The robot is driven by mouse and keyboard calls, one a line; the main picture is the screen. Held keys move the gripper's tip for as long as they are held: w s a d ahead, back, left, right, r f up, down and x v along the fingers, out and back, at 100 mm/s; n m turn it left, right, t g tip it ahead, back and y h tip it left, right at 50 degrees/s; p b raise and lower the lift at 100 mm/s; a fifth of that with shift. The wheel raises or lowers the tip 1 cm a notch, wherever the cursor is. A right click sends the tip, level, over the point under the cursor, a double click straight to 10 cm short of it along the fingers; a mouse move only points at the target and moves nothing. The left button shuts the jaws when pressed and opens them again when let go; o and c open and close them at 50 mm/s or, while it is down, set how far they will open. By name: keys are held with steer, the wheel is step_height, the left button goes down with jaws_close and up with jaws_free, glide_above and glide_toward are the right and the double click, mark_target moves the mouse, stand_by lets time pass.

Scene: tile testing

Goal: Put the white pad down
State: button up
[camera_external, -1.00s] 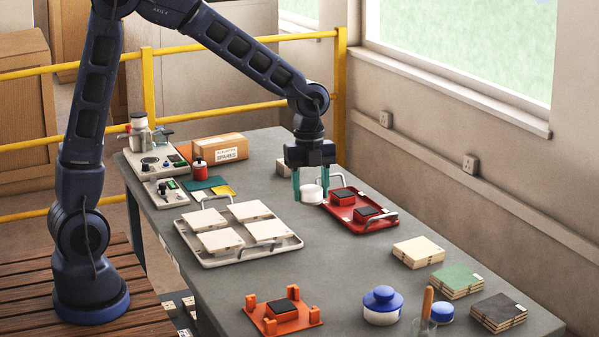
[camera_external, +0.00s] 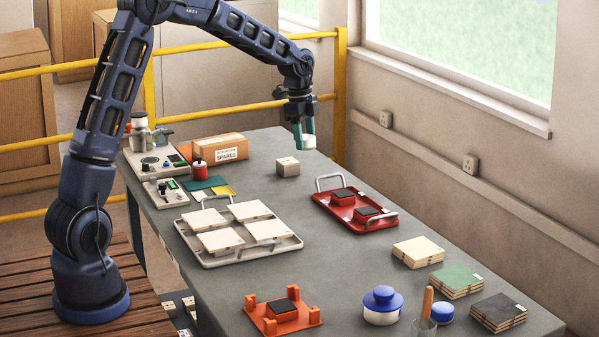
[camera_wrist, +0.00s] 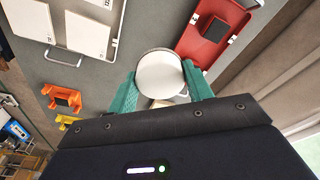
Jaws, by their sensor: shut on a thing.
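My gripper (camera_external: 304,138) is shut on the white pad (camera_external: 309,142), a short round white piece, and holds it in the air above the far end of the table. In the wrist view the white pad (camera_wrist: 160,76) sits between the two green fingers of my gripper (camera_wrist: 160,84). In the outside view a finger covers part of it. The red tray (camera_external: 334,211), with two dark-topped red blocks on it, is below and nearer the camera, apart from the pad.
A small pale block (camera_external: 288,167) stands near the gripper. A grey tray (camera_external: 207,262) holds several pale tiles. A cardboard box (camera_external: 220,148) is at the back left. Tile stacks (camera_external: 418,252), an orange fixture (camera_external: 283,313) and a blue-lidded jar (camera_external: 383,306) stand nearer. Grey table between is clear.

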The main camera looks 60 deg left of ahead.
steer(key=a+n, duration=0.4)
steer(key=a, duration=1.2)
steer(key=n+y, duration=0.1)
steer(key=n, duration=0.4)
glide_above(247, 178)
steer(key=f, duration=0.1)
steer(key=shift+t, duration=0.3)
steer(key=f, duration=2)
steer(key=shift+s+d, duration=0.1)
steer(key=shift+s, duration=0.15)
steer(key=o, duration=1)
steer(key=shift+f, duration=0.1)
steer(key=r, duration=0.4)
steer(key=s+r, duration=0.1)
steer(key=r, duration=0.7)
steer(key=shift+s+r, duration=0.15)
steer(key=shift+s, duration=0.05)
